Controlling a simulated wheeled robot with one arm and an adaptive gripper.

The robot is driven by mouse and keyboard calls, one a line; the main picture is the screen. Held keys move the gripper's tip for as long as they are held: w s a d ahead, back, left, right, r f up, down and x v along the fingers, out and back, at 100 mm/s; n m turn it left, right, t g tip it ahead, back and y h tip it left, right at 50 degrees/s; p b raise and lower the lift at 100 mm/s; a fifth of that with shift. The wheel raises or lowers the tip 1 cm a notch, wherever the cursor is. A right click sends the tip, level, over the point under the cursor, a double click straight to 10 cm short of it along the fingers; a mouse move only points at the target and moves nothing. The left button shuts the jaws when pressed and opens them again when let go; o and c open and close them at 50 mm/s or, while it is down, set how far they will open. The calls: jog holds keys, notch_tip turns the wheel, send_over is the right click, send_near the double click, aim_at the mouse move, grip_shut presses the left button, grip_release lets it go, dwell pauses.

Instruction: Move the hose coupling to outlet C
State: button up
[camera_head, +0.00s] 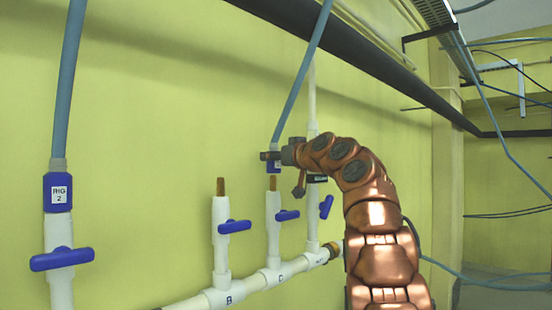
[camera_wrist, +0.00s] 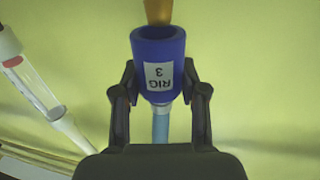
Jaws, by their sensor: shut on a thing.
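The blue hose coupling labelled RIG 3 (camera_wrist: 158,62) is between the fingers of my gripper (camera_wrist: 159,95), its hose (camera_wrist: 160,125) trailing from one end. In the head view the coupling (camera_head: 273,161) is upright, directly above outlet C (camera_head: 273,200). Outlet C has a bare brass tip and a blue valve handle (camera_head: 287,215) set crosswise. In the wrist view a brass tip (camera_wrist: 158,11) lies at the coupling's open mouth. I cannot tell whether they touch. My gripper in the head view (camera_head: 272,156) is small and partly hidden.
Outlet B (camera_head: 220,205) has a bare brass tip and a crosswise handle. Coupling RIG 2 (camera_head: 58,192) sits on a valve at far left. Another white riser (camera_head: 312,215) stands just right of outlet C, close to my arm. A dark pipe (camera_head: 370,55) runs overhead.

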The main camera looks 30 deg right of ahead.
jog(key=shift+f+b, duration=2.4)
jog(key=shift+b, duration=0.25)
dwell(1.3)
jog(key=o, duration=1.3)
jog(key=shift+o, duration=0.2)
jog(key=shift+s, duration=0.1)
jog(key=s, duration=1.1)
jog(key=shift+s+d, duration=0.25)
jog(key=shift+s, duration=0.1)
